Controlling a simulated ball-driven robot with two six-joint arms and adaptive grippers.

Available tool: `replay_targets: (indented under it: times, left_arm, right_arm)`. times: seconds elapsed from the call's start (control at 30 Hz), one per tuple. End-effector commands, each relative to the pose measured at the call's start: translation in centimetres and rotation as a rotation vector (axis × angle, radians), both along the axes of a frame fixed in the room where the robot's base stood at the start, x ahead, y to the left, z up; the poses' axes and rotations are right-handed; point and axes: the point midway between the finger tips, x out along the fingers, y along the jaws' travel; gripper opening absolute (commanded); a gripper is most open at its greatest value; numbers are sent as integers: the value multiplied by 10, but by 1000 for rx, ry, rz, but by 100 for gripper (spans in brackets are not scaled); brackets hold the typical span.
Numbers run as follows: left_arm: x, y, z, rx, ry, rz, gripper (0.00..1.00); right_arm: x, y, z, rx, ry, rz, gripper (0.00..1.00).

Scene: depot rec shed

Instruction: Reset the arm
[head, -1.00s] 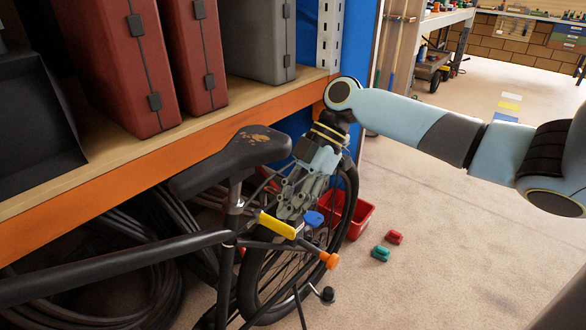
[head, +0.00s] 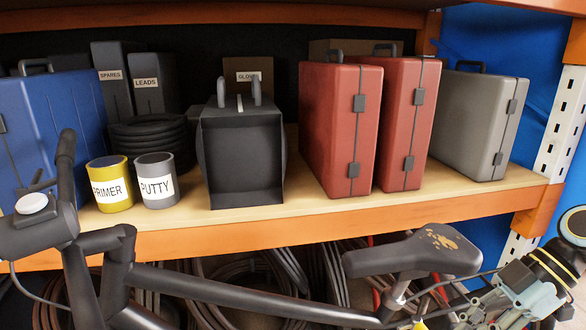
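My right arm shows only at the lower right edge of the head view. Its gripper (head: 486,314) points down and left, just right of and below the black bicycle saddle (head: 425,252). The fingertips run close to the bottom edge, beside the rear of the bicycle, and I cannot tell whether they are open or shut or touch anything. A small yellow piece (head: 420,325) shows below the saddle, cut by the bottom edge. My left arm and gripper are not in view.
The bicycle frame (head: 250,295) crosses in front of an orange-edged shelf (head: 300,228). On the shelf stand red cases (head: 335,130), a grey case (head: 480,125), a black open bin (head: 242,155), primer (head: 110,185) and putty (head: 156,182) cans and a blue case (head: 60,130). Coiled hoses lie below.

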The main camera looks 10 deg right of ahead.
Motion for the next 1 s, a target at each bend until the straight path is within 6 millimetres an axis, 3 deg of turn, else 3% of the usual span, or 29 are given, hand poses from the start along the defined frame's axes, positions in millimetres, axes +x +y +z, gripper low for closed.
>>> replay_targets:
  times: [0.1, 0.27, 0.4, 0.53, 0.6, 0.7, 0.8, 1.0]
  left_arm:
    - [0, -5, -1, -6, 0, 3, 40]
    - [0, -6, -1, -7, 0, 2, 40]
    - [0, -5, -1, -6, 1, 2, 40]
    - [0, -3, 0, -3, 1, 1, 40]
    - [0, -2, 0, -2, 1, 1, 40]
    - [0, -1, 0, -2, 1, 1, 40]
    - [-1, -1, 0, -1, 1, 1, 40]
    - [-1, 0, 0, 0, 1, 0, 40]
  right_arm:
    - [-38, 17, -61, 25, 126, -64, 0]
    - [-100, 18, -179, -101, 338, -343, 0]
    - [-177, 16, -270, -274, 500, -606, 0]
    - [-265, 16, -336, -459, 591, -833, 0]
    - [-315, 19, -362, -552, 604, -948, 0]
    - [-369, 23, -387, -635, 559, -1108, 0]
    - [-374, 13, -394, -626, 472, -1231, 0]
    - [-357, 9, -394, -547, 417, -1378, 0]
